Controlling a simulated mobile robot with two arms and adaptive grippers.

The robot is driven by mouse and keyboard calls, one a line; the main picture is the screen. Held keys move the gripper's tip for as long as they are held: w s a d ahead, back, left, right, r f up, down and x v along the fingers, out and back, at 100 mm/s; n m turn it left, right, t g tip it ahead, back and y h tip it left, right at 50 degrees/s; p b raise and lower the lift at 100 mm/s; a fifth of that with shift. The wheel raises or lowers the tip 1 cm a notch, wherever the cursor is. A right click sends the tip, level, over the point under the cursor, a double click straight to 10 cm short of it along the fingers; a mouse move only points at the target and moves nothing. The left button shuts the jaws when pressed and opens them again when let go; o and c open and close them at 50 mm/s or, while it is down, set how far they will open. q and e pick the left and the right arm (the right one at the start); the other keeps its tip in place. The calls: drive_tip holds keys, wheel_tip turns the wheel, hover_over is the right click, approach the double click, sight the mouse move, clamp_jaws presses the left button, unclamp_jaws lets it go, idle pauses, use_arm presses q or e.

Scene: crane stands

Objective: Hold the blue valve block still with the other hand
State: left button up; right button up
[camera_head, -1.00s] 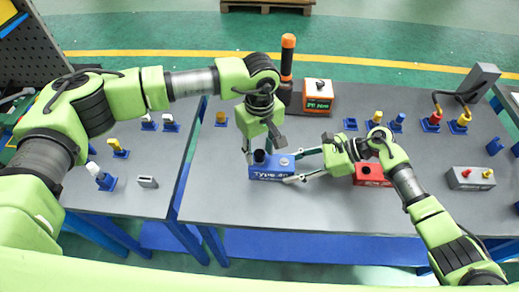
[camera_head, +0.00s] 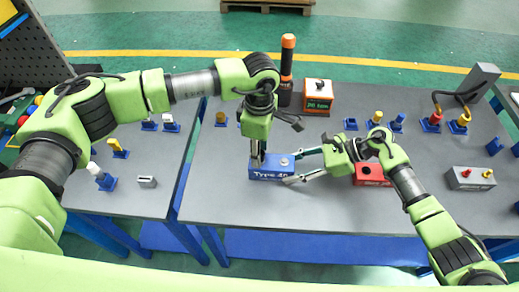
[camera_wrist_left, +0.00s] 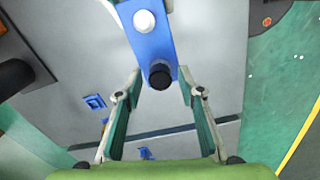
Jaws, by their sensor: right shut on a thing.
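The blue valve block (camera_head: 270,174), marked with "Type" lettering, sits on the grey table. My right gripper (camera_head: 291,167) reaches in from the right and is shut on the block's right end, one finger on the far side and one on the near side. My left gripper (camera_head: 257,158) points down over the block's left end. In the left wrist view its fingers (camera_wrist_left: 160,74) are apart, with the block's black knob (camera_wrist_left: 160,79) between their tips and a gap on each side. A white round part (camera_wrist_left: 144,20) shows on the block's other end.
A red block (camera_head: 371,174) stands just right of my right gripper. Behind are an orange box with a display (camera_head: 318,96) and a dark post with an orange top (camera_head: 287,66). A grey box with knobs (camera_head: 470,178) stands at right. The table front is clear.

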use_arm(q)
clamp_jaws()
drive_tip(key=shift+m, duration=0.9)
drive_tip(key=shift+o, duration=0.9)
unclamp_jaws()
drive_tip(key=shift+r, duration=2.5)
wheel_tip(320, 180, up, 12)
